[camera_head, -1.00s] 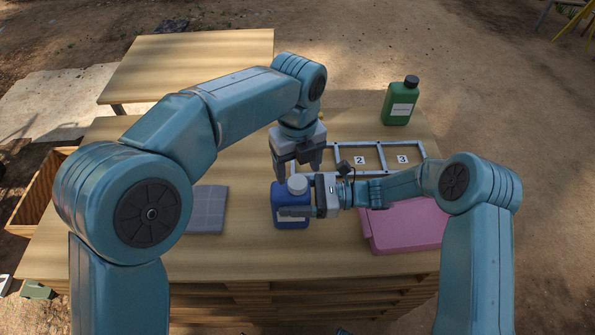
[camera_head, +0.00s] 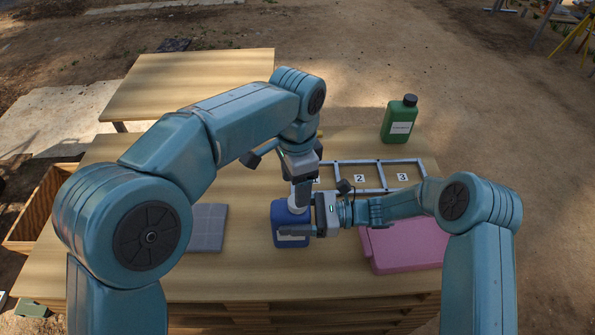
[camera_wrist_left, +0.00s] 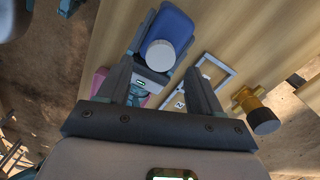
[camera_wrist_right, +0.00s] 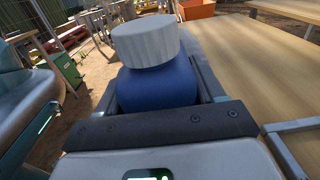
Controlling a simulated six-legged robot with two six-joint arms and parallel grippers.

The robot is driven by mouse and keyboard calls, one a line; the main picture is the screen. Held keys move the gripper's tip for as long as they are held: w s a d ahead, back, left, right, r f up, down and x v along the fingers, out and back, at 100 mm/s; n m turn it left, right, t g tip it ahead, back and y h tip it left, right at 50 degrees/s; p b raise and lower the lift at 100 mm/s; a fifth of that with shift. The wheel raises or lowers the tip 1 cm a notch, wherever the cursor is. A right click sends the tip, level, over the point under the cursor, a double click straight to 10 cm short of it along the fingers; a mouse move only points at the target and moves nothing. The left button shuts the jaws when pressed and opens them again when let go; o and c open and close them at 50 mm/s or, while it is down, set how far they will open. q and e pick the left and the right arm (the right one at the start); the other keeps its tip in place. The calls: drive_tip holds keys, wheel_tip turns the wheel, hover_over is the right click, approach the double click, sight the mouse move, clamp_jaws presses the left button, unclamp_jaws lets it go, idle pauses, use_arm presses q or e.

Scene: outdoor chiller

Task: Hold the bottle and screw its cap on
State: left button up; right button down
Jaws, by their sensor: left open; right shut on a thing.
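The blue bottle (camera_head: 290,222) stands near the front middle of the table, with a white label. Its white ribbed cap shows on top in the right wrist view (camera_wrist_right: 146,40); I cannot tell how tightly it sits. My right gripper (camera_head: 300,230) is shut around the bottle's body from the right, below the cap; its fingers flank the blue body (camera_wrist_right: 158,85). My left gripper (camera_head: 299,200) points down over the cap, open. In the left wrist view the round cap (camera_wrist_left: 161,55) lies between the finger lines; contact is unclear. The left fingers partly hide the cap in the head view.
A metal frame with numbered slots (camera_head: 380,188) lies behind my right arm. A green bottle (camera_head: 399,120) stands at back right. A pink case (camera_head: 405,250) is at right, a grey pad (camera_head: 207,228) at left.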

sight(291, 222)
use_arm(q)
drive_tip(key=n, duration=0.4)
drive_tip(key=shift+r+n, duration=0.4)
drive_tip(key=n, duration=0.3)
drive_tip(key=shift+r, duration=0.3)
drive_tip(key=shift+r+n, duration=0.15)
drive_tip(key=shift+n, duration=0.55)
drive_tip(key=shift+w+d+r, duration=0.15)
drive_tip(key=shift+d+r, duration=0.05)
drive_tip(key=shift+r, duration=0.2)
drive_tip(key=shift+f, duration=4.05)
